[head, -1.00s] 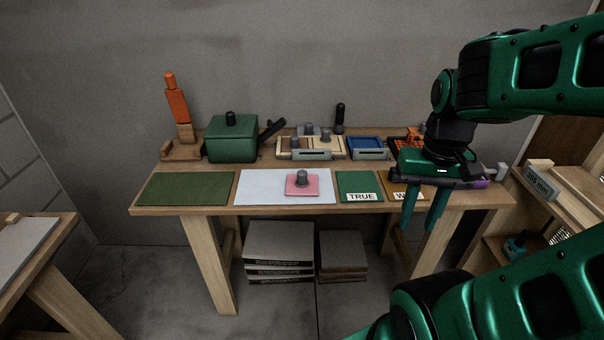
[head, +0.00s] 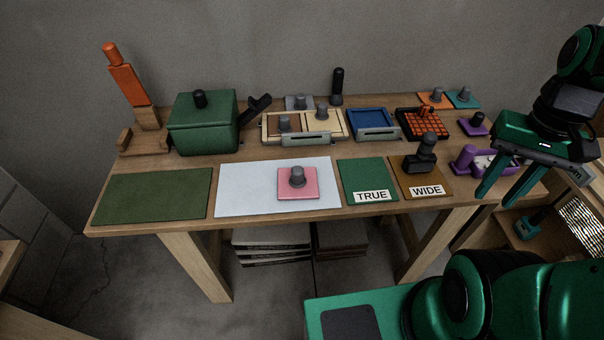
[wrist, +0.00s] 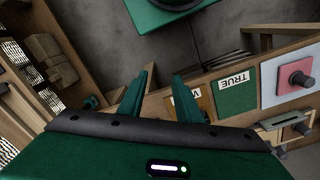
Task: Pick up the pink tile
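The pink tile (head: 297,184) is a flat square with a grey knob on top. It lies on the right part of the white mat (head: 246,190) on the bench. In the wrist view the pink tile (wrist: 297,76) shows at the far right. My gripper (head: 498,195) is at the right end of the bench, well to the right of the tile, fingers pointing down. In the wrist view my gripper (wrist: 162,82) has its two fingers apart with nothing between them.
A green mat (head: 152,196) lies left; the TRUE mat (head: 365,178) and WIDE mat (head: 412,174) lie right. A dark stamp-like tool (head: 421,155) stands on the WIDE mat. Behind are a green box (head: 204,128), a wooden tray (head: 335,133) and a blue tray (head: 374,122).

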